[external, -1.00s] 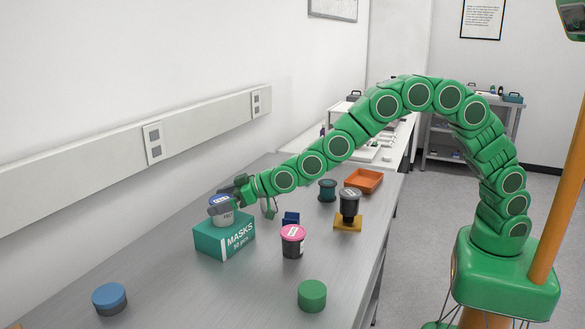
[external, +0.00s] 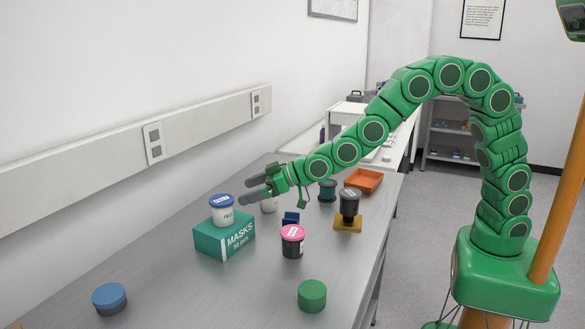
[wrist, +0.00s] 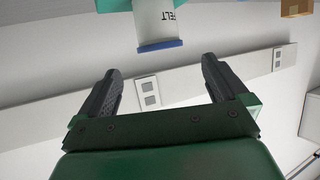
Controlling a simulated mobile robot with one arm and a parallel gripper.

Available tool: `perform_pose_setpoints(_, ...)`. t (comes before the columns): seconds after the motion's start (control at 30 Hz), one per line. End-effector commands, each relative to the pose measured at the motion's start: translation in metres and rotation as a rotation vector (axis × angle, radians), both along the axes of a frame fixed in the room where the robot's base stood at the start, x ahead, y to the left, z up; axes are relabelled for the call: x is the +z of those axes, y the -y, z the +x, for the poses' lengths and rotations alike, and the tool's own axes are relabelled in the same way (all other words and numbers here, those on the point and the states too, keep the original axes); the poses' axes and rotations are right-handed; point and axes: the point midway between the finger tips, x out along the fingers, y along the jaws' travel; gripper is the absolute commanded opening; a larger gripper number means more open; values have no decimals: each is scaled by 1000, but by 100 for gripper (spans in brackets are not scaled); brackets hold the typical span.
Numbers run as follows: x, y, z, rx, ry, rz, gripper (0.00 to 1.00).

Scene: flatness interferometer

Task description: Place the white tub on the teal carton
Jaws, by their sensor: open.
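The white tub (external: 222,211) with a blue lid stands upright on top of the teal carton (external: 215,241), which is marked MASKS. In the wrist view the tub (wrist: 155,22) appears upside down at the top, with the edge of the teal carton (wrist: 115,5) behind it. My gripper (external: 250,189) is open and empty, to the right of the tub and apart from it. Its two dark fingers (wrist: 162,85) show spread in the wrist view, with nothing between them.
A pink-lidded dark jar (external: 293,241), a small blue block (external: 291,218), a dark jar on a yellow base (external: 348,208), a teal jar (external: 327,190) and an orange tray (external: 363,180) stand to the right. The front table is mostly clear.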

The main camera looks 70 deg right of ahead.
Motion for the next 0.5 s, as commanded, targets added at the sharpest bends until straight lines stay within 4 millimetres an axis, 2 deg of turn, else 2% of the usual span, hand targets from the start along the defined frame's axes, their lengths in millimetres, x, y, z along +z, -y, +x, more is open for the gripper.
perform_pose_setpoints(0.2, 9, 7, -17, 0, 2, 1, 100)
perform_pose_setpoints(0.5, 10, 9, -22, 0, -1, 0, 100)
